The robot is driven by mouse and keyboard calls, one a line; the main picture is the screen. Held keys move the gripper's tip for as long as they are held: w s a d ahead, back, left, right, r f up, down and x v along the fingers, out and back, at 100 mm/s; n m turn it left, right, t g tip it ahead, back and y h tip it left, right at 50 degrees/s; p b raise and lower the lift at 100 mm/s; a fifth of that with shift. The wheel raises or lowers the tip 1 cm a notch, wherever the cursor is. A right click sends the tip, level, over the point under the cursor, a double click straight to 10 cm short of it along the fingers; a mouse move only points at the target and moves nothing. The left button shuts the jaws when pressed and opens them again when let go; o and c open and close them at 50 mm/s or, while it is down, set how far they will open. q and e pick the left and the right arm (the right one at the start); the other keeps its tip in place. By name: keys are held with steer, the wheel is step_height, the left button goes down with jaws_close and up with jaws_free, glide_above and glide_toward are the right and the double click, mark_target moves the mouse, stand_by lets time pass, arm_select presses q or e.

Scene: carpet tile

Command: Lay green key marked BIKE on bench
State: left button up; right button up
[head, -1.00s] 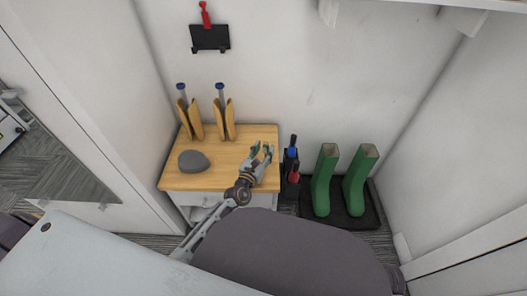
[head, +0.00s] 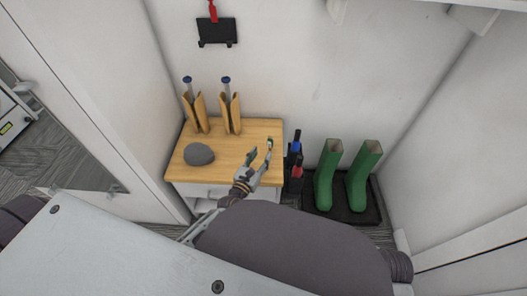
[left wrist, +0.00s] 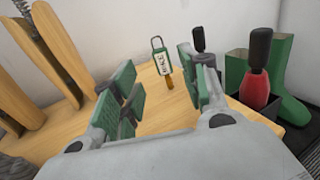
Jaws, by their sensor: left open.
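The green key tag (left wrist: 162,63) shows in the left wrist view, with dark lettering on a pale label, a metal loop at the top and a brass-coloured key end below. It is seen between and beyond my left fingers, apart from both pads in the picture. I cannot tell whether it lies flat on the bench or leans. My left gripper (head: 260,151) is open over the right part of the wooden bench (head: 228,151); its green-padded fingers also show in the left wrist view (left wrist: 160,85). My right gripper is not in view.
A grey rounded object (head: 199,154) sits at the bench's left. Two wooden boot trees (head: 196,113) stand at its back. A black holder with blue- and red-handled items (head: 296,172) stands right of the bench, then green boots (head: 327,178) on a black tray.

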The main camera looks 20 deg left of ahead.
arm_select(q)
steer(key=shift+s+a+p, duration=0.15)
steer(key=shift+s, duration=1.05)
steer(key=shift+s+a+p, duration=0.1)
steer(key=shift+s+p, duration=0.05)
steer(key=shift+s, duration=1.05)
